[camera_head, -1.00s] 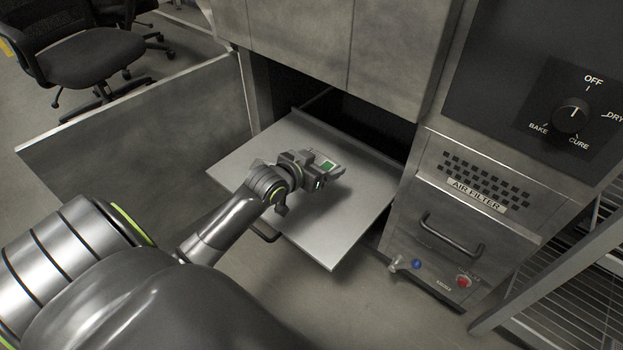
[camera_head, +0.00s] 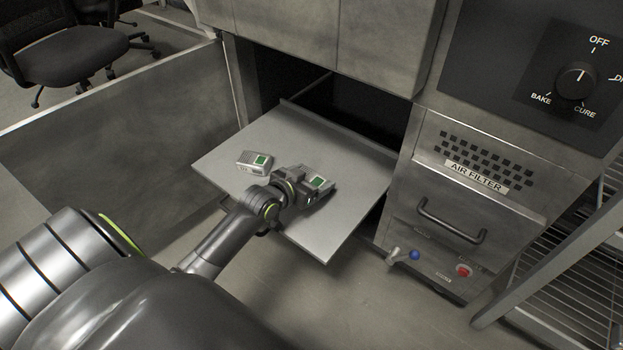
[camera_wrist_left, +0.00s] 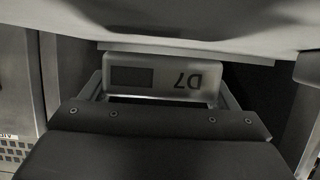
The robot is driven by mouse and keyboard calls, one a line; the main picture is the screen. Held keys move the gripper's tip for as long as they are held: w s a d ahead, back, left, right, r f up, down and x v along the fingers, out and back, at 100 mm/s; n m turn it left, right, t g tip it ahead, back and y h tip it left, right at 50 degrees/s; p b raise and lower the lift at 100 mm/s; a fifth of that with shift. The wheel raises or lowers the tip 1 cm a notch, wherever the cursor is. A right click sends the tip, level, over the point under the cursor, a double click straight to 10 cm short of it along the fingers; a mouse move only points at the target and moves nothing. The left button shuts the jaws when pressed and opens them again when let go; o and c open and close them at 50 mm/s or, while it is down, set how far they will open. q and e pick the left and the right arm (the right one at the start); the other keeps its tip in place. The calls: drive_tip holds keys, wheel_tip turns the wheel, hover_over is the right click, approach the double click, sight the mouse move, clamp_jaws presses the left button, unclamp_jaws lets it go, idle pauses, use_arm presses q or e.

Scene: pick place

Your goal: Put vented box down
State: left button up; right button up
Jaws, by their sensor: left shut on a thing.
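A pale vented box (camera_head: 319,183) with a green square on it is at the tip of my left gripper (camera_head: 309,187), over the front right part of a pulled-out grey metal shelf (camera_head: 345,215). My left gripper is shut on this box. The left wrist view shows the box (camera_wrist_left: 165,76) between the two fingers, with a dark rectangle and an upside-down "D7" on its near face. I cannot tell whether the box touches the shelf. My right gripper is not in view.
An open metal door (camera_head: 120,140) stands at left. The control panel with an air filter grille (camera_head: 478,160) is at right. The shelf's far right part is bare.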

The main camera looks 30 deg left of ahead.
use_arm(q)
drive_tip(key=shift+f, duration=0.5)
